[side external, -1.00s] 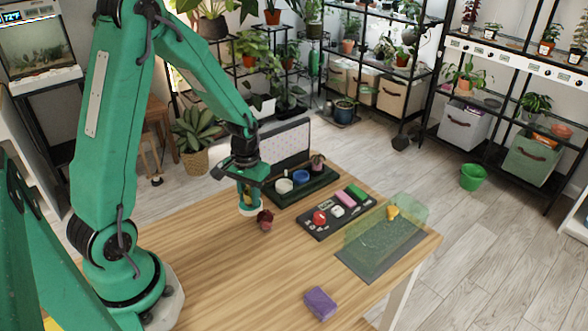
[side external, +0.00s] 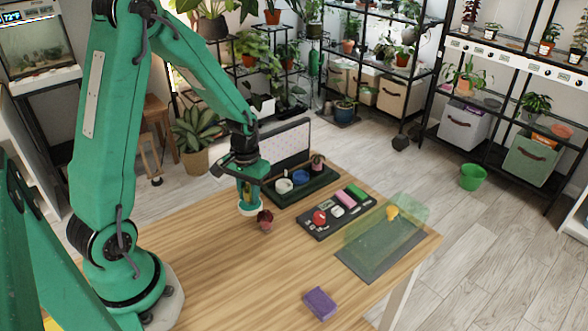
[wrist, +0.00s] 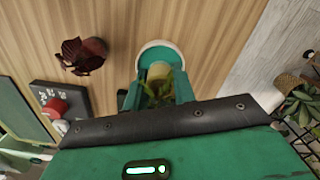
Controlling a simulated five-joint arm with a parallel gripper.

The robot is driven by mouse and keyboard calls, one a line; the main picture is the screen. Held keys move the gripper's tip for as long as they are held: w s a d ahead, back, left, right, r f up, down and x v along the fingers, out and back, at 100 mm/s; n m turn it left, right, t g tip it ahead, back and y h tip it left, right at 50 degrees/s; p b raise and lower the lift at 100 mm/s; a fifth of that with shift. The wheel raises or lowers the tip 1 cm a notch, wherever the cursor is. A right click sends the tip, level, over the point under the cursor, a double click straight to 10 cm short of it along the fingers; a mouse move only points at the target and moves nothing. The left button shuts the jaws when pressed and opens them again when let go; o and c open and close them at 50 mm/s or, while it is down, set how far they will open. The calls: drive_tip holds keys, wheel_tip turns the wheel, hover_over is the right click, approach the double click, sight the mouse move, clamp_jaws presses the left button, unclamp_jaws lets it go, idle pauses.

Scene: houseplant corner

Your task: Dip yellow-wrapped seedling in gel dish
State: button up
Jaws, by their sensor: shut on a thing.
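My gripper (wrist: 161,88) points down, shut on the yellow-wrapped seedling (wrist: 159,71). The seedling's green leaves show between the fingers in the wrist view, with the pale yellow wrap below them. The gel dish (wrist: 160,45) is round with a white rim and a teal-green inside. The wrapped end overlaps the dish in that view; I cannot tell whether it touches the gel. In the side view my gripper (side external: 249,192) is directly over the dish (side external: 250,211), with the fingers hiding most of the seedling.
A dark red plant (side external: 265,220) stands close beside the dish. Behind is a dark green tray (side external: 318,189) with small pots. A black tray (side external: 345,222) with several small items and a clear green cover (side external: 400,215) lie to the right. A purple block (side external: 320,303) lies near the front edge.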

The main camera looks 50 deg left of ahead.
drive_tip(key=shift+r, duration=2.55)
